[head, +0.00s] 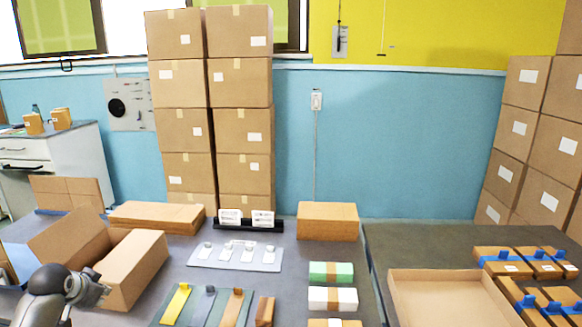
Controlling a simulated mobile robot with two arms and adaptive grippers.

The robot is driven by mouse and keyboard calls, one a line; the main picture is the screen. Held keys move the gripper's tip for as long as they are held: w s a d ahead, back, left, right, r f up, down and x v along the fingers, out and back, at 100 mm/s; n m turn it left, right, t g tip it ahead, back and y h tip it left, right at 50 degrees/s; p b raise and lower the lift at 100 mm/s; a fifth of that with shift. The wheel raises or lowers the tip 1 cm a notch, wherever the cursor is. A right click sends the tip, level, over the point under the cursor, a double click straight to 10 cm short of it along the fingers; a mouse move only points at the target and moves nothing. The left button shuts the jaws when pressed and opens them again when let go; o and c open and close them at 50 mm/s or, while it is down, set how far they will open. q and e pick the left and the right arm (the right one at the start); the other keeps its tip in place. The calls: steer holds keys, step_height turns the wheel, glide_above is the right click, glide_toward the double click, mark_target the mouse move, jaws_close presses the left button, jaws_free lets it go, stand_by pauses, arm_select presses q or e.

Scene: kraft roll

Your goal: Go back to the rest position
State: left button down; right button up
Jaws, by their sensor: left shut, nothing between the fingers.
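My left gripper (100,291) shows at the lower left of the head view, shut with nothing in it. It is in front of the open cardboard box (137,265) on the grey table (280,283); I cannot tell whether it touches the box. My right gripper is not in view.
Flat cardboard (157,217), a closed box (328,221) and a white tray (236,256) with small items stand on the table. Green (331,272) and white (333,299) packs lie near the front. A shallow open carton (447,298) and several blue-topped boxes are at right.

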arm_select(q)
steer(key=s+d+f+g+h, duration=0.1)
steer(key=s+d+f+g, duration=0.1)
steer(key=s+d+f, duration=1.3)
steer(key=s+d+r+n+g, duration=0.1)
steer(key=s+d, duration=0.3)
steer(key=s, duration=0.4)
steer(key=s+d+g+h, duration=0.1)
steer(key=s+d, duration=0.4)
steer(key=s, duration=0.3)
steer(key=s+d+r+n, duration=0.1)
steer(key=s+d, duration=0.3)
steer(key=s, duration=0.4)
step_height(320, 180, down, 26)
steer(key=s+g, duration=0.1)
steer(key=g, duration=0.1)
steer(key=s+a+f+g, duration=0.1)
steer(key=s+a+f, duration=0.2)
steer(key=s+f, duration=1.3)
steer(key=shift+s+f+m, duration=0.15)
steer(key=shift+s+m, duration=0.15)
steer(key=shift+s, duration=0.3)
